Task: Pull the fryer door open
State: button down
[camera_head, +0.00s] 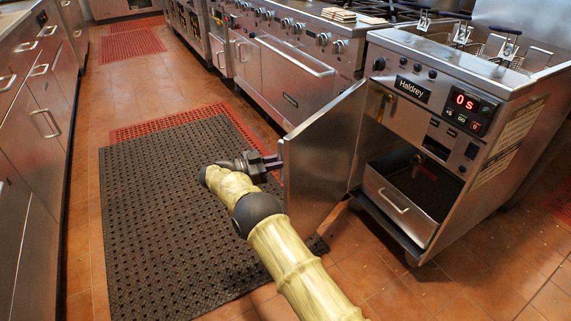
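The fryer (455,110), a steel unit marked Haldrey with a red 0 s display, stands at the right. Its fryer door (325,157) is swung out to the left, hinged at the cabinet's left side, and stands well open. The open cabinet shows a steel drawer (400,205) with a bar handle. My gripper (272,162) is at the free edge of the door, by a small metal piece there that may be the handle. It looks in touch with the door, but the fingers are small and partly hidden, so their grip is unclear.
A black perforated mat (150,190) covers the floor left of the door, with red mats beyond. A range with an oven door (295,85) stands left of the fryer. Drawer cabinets (35,130) line the left side. The tiled floor before the fryer is clear.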

jog(key=shift+w+a+g, duration=0.1)
jog(key=shift+w+g, duration=0.2)
jog(key=shift+w, duration=0.2)
jog(key=shift+r, duration=0.1)
